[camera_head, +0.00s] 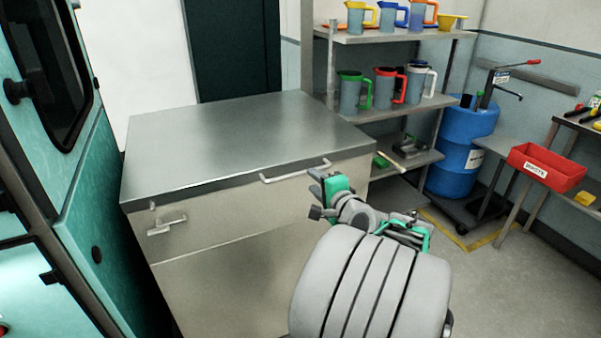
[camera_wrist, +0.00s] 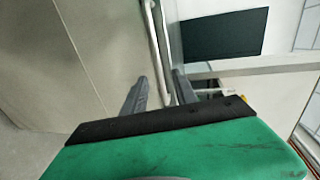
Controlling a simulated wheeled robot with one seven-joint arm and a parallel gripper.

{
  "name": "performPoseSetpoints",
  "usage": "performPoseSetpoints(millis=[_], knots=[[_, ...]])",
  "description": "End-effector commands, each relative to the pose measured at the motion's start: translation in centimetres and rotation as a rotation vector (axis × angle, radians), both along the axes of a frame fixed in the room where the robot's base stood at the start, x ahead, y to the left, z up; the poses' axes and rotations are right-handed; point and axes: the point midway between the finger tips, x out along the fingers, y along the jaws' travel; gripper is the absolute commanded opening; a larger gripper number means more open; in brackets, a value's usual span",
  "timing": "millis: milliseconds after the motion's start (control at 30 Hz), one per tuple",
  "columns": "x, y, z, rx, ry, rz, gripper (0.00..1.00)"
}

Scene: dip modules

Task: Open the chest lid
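The chest (camera_head: 225,245) is a pale metal box, and its flat grey lid (camera_head: 240,135) is closed. A light bar handle (camera_head: 295,172) is on the lid's front edge, towards the right. My gripper (camera_head: 320,188) is in front of the chest, close to the handle's right end. In the wrist view, the two dark fingers of my gripper (camera_wrist: 160,88) are apart. The handle (camera_wrist: 154,45) runs down between them there, with no clear grip on it. Exact contact cannot be told.
A teal cabinet (camera_head: 85,200) stands close on the chest's left. A shelf (camera_head: 400,105) with several jugs is behind it on the right. A blue barrel (camera_head: 455,150) and a red bin (camera_head: 545,168) are farther right. Floor (camera_head: 500,285) at front right is clear.

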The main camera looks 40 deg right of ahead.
Motion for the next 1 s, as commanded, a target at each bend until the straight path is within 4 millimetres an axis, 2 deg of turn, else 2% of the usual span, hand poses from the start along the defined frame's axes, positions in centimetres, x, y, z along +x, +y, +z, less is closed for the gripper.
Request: performPoseSetpoints(millis=[167, 400, 500, 800, 1000], knots=[[1.5, 0.0, -0.4, 0.047, -0.007, 0.001, 0.34], [5.8, -1.3, -1.4, 0.044, -0.005, -0.001, 0.34], [6.9, -1.8, -1.6, 0.043, -0.005, -0.004, 0.34], [7.3, -2.1, -1.7, 0.042, -0.005, -0.007, 0.34], [7.3, -2.1, -1.7, 0.042, -0.005, -0.007, 0.19]])
